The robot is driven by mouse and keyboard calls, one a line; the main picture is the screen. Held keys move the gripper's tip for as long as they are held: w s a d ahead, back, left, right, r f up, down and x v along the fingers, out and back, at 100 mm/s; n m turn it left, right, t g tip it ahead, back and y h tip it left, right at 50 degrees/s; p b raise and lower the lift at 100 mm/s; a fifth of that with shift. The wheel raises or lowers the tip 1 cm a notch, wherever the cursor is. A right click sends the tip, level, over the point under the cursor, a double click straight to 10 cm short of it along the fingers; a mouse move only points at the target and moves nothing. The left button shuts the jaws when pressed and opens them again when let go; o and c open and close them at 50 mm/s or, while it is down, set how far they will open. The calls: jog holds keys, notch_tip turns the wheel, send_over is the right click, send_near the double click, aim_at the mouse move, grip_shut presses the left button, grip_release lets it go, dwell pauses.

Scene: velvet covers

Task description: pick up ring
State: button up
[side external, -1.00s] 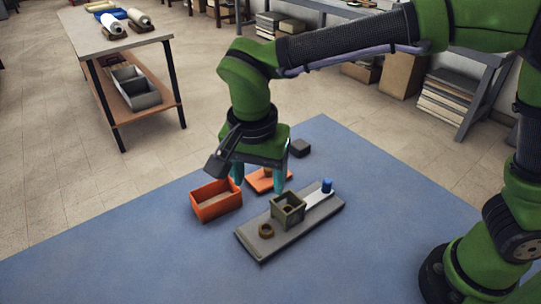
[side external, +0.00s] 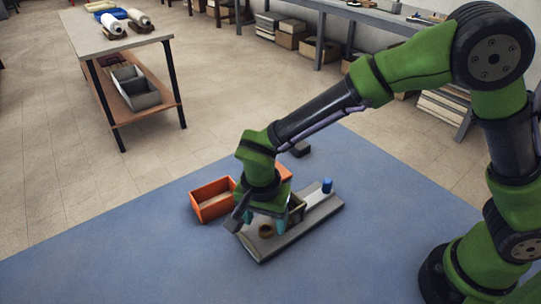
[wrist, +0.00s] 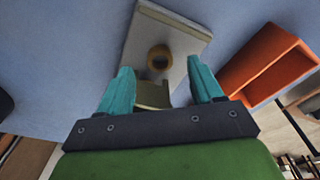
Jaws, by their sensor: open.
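The ring (side external: 265,231) is a small brown-gold ring lying flat on the near left part of a grey board (side external: 262,251). Whether the fingertips are level with the ring I cannot tell.
A square olive box (side external: 298,209) stands on the board beside my gripper, partly hidden; it also shows between the fingers in the wrist view (wrist: 152,95). A blue knob (side external: 327,185) is at the board's far end. An orange bin (side external: 213,207) stands left. The blue mat's front is clear.

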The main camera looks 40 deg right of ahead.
aim_at(266, 231)
jog(key=shift+w+d+f, duration=0.1)
jog(key=shift+d+f, duration=0.05)
jog(key=shift+f, duration=1.2)
jog(key=c, duration=1.1)
jog(key=shift+r, duration=0.15)
